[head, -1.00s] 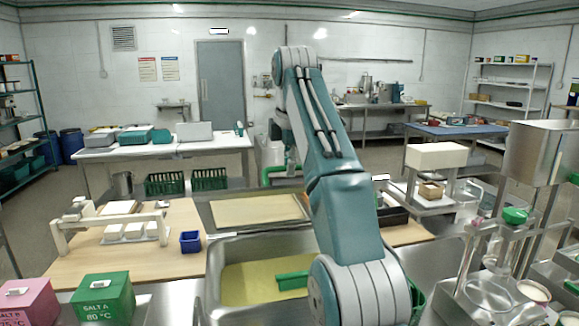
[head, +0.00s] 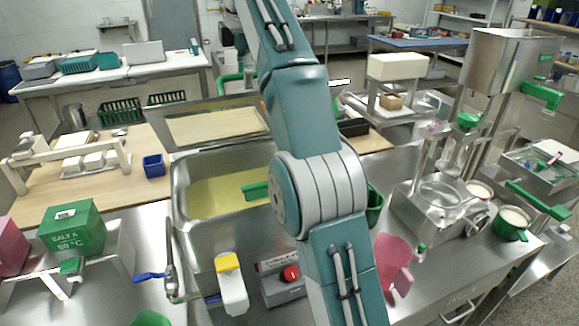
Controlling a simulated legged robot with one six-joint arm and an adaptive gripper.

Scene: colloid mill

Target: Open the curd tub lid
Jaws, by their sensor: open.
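The curd tub (head: 181,190) is a steel basin with a yellow mass of curd (head: 215,193) showing inside, left of my arm. A green handle or paddle (head: 254,191) reaches over the curd. A steel-framed panel with a yellowish face (head: 215,125) stands at the tub's far side and appears to be its lid, raised and leaning back. A green handle (head: 235,79) shows just beyond its upper edge. My arm crosses the tub's right part and hides it. My gripper cannot be made out; the far end of my arm is hidden or out of frame.
A yellow-and-white device (head: 231,285) and a red-button box (head: 284,285) are at the front. A pink jug (head: 393,262) and the steel mill (head: 440,200) are to the right. A blue cup (head: 153,167) stands on the wooden board.

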